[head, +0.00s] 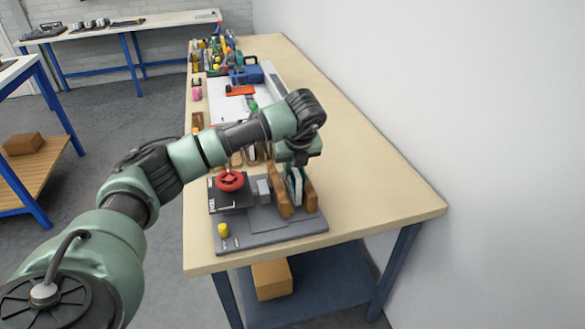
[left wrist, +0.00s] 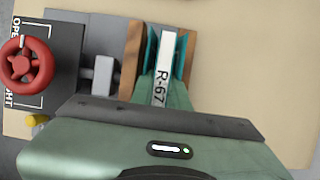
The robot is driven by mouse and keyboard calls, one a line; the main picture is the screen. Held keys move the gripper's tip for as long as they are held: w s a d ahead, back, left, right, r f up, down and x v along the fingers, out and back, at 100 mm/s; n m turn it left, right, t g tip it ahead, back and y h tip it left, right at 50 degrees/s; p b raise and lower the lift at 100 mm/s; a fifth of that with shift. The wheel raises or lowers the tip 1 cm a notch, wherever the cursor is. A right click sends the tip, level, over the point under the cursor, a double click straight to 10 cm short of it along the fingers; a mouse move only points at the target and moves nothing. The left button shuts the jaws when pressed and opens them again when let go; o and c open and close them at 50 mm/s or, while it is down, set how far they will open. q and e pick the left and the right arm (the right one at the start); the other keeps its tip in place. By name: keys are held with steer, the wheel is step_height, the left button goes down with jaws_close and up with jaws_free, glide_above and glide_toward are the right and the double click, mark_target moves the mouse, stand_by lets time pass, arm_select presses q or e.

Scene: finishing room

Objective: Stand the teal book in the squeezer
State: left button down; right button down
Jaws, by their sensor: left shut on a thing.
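The teal book (head: 294,187) is upright between the two wooden jaws (head: 283,195) of the squeezer (head: 270,232). Its pale spine, marked R-67 (left wrist: 164,70), and its teal covers show in the left wrist view. My left gripper (head: 294,165) is above the squeezer, pointing down, and is shut on the book. In the left wrist view one wooden jaw (left wrist: 132,58) is close on the book's left; the other is mostly hidden. I cannot tell whether the book's lower edge touches the base. My right gripper is not in view.
A red handwheel (head: 229,180) on a dark plate and a yellow knob (head: 223,230) are at the squeezer's left. Tools and a blue case (head: 246,75) lie farther along the bench (head: 375,180). Bare bench top lies to the right, beside the wall.

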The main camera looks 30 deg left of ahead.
arm_select(q)
steer(key=shift+f+b, duration=0.3)
steer(key=shift+r, duration=0.15)
steer(key=shift+r+p, duration=0.45)
steer(key=shift+r, duration=0.25)
stand_by(1.1)
steer(key=shift+f+b, duration=0.85)
steer(key=shift+r, duration=0.2)
steer(key=shift+r+p, duration=0.4)
steer(key=shift+r, duration=0.25)
stand_by(0.8)
